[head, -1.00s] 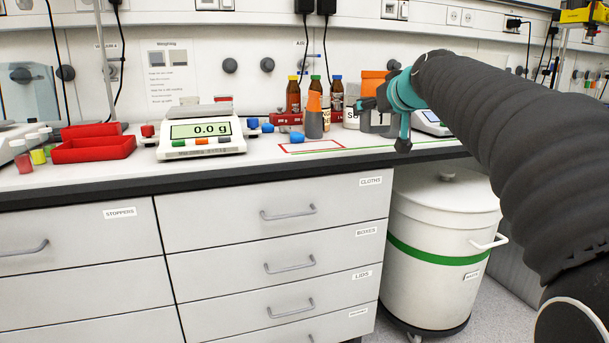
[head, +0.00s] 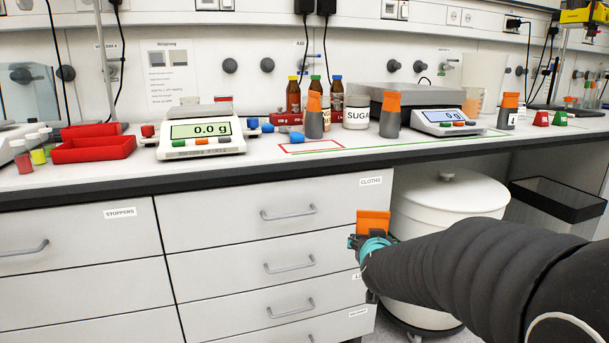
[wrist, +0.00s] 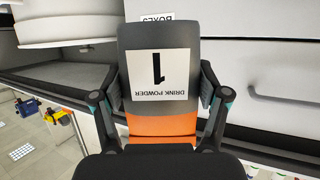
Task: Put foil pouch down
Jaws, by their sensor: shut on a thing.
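The foil pouch (wrist: 160,50) is grey with an orange band and a white label reading "DRINK POWDER 1". My gripper (wrist: 160,103) is shut on it, one finger at each side edge. The label appears upside down in the wrist view. In the head view, the pouch's orange top (head: 373,221) shows above my gripper (head: 370,246), in front of the drawers and below the counter's edge; its lower part is hidden. Similar grey-and-orange pouches stand on the counter: one by the bottles (head: 314,117), one beside the right scale (head: 390,116), one farther right (head: 509,111).
A red outlined rectangle (head: 285,151) and a green line lie on the counter (head: 235,168). A left scale (head: 200,131), red tray (head: 92,150), sugar jar (head: 356,112) and right scale (head: 442,121) stand there. A white bin (head: 450,190) is under the counter.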

